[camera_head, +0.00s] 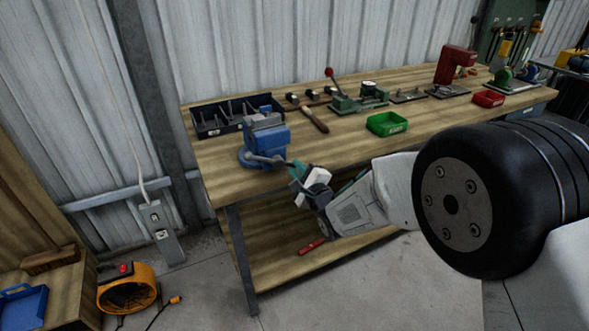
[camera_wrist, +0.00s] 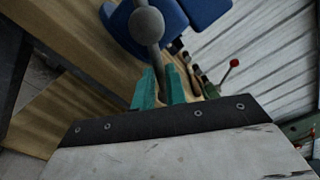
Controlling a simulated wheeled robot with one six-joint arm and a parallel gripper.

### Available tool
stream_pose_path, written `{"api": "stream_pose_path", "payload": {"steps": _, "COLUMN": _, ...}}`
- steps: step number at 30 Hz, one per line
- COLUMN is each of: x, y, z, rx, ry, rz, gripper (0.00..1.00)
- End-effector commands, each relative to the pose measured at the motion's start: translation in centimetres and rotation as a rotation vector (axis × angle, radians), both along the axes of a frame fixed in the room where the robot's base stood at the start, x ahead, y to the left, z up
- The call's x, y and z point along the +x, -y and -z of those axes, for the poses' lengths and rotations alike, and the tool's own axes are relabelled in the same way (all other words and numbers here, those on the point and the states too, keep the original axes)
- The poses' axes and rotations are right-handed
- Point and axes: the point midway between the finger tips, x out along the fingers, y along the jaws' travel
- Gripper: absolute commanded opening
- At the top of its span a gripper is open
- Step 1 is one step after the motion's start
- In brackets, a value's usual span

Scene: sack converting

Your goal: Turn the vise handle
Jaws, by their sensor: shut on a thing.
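A blue vise (camera_head: 264,140) stands on the left front part of the wooden workbench. Its grey handle (camera_head: 268,161) sticks out at the vise's front, toward my gripper. In the wrist view the handle (camera_wrist: 152,50) is a grey bar with a round ball end (camera_wrist: 146,24), in front of the blue vise body (camera_wrist: 190,12). My gripper (camera_head: 296,171) has green fingers and reaches in from the right at the bench's front edge. In the wrist view its fingers (camera_wrist: 161,88) are shut on the handle bar, one on each side.
On the wooden bench (camera_head: 230,150) are a dark tool bin (camera_head: 205,122), a hammer (camera_head: 315,120), a green tray (camera_head: 386,123), a green tool with a red-knobbed lever (camera_head: 345,104) and a red press (camera_head: 455,65). A red tool (camera_head: 312,247) lies on the lower shelf.

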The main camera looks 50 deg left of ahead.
Motion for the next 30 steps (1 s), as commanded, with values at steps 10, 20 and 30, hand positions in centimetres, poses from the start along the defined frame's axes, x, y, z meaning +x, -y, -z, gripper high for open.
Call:
{"api": "stream_pose_path", "payload": {"steps": 10, "x": 0.1, "y": 0.2, "z": 0.3, "rx": -0.002, "ry": -0.01, "rz": 0.0, "gripper": 0.0}}
{"api": "stream_pose_path", "payload": {"steps": 20, "x": 0.3, "y": 0.3, "z": 0.2, "rx": -0.001, "ry": -0.008, "rz": 0.003, "gripper": 0.35}}
{"api": "stream_pose_path", "payload": {"steps": 30, "x": -0.2, "y": 2.6, "z": 0.1, "rx": -0.001, "ry": -0.009, "rz": 0.004, "gripper": 0.35}}
